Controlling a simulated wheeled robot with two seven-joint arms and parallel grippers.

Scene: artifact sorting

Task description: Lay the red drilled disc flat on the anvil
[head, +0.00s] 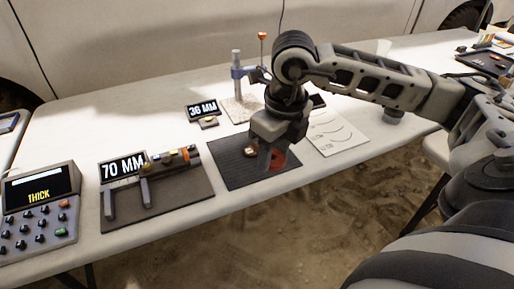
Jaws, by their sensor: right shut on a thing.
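My right gripper (266,155) points down over the dark ribbed mat (231,172) in the middle of the table. It is shut on the red disc (279,158), partly hidden by the fingers. I cannot see the disc's hole, or whether it touches the mat. A gauge stand (237,78) with a grey post and blue clamp rises behind the mat to the left of the gripper. Its pale speckled base (236,113) shows in part. I cannot make out the anvil clearly, as my arm covers part of the stand. My left gripper is not in view.
A small brown piece (249,150) lies on the mat. A 36 MM display (202,110) stands behind left. A caliper (128,188) with a 70 MM display lies left. A keypad box (40,215) reads THICK. A white sheet with curves (336,134) lies right.

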